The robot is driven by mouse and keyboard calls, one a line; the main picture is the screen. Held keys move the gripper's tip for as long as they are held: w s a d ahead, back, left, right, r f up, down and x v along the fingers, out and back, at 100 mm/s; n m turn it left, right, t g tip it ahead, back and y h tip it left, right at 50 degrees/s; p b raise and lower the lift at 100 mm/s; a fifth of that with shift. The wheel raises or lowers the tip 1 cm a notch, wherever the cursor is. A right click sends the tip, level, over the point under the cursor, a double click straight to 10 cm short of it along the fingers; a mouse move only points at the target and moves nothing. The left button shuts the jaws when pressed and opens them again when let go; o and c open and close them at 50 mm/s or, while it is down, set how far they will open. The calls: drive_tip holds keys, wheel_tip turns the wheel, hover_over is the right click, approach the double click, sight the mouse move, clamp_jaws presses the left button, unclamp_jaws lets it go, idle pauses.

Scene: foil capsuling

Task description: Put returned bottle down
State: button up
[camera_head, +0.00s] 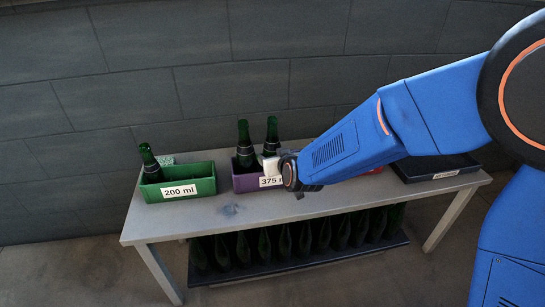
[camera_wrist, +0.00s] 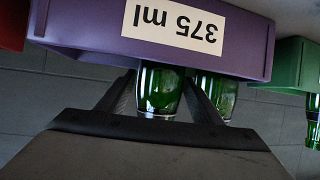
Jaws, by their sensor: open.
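The purple crate labelled 375 ml (camera_head: 243,182) stands on the table, and it also shows upside down in the wrist view (camera_wrist: 95,32). Two dark green bottles stand in it, one on the left (camera_head: 245,146) and one on the right (camera_head: 272,138). My gripper (camera_wrist: 162,80) is open, with one finger on each side of a green bottle (camera_wrist: 158,92) at the crate. The other green bottle (camera_wrist: 217,92) is just outside the fingers. In the head view my wrist hides the crate's right part and the fingers' contact with the bottle.
A green crate labelled 200 ml (camera_head: 205,186) with a bottle (camera_head: 150,163) stands left on the table (camera_head: 235,213). A red container's edge (camera_wrist: 12,25) shows in the wrist view. A black tray (camera_head: 437,167) lies at right. Several bottles fill the lower shelf (camera_head: 300,262).

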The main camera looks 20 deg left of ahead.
drive_tip(key=v, duration=1.1)
drive_tip(key=shift+s+d, duration=0.2)
drive_tip(key=shift+r, duration=0.15)
drive_tip(key=s+d+r+m+g+h, duration=0.1)
drive_tip(key=d+r+h, duration=0.15)
drive_tip(key=d, duration=1.05)
drive_tip(key=s+d+r+m+g+h, duration=0.1)
drive_tip(key=d+r+m, duration=0.15)
drive_tip(key=d, duration=1.05)
drive_tip(key=s+d+f+m+g+h, duration=0.1)
drive_tip(key=s+d+m+g+h, duration=0.2)
drive_tip(key=s+d, duration=1.6)
drive_tip(key=d+m+h, duration=0.1)
drive_tip(key=d, duration=0.2)
drive_tip(key=shift+s+d, duration=0.2)
drive_tip(key=shift+s, duration=0.05)
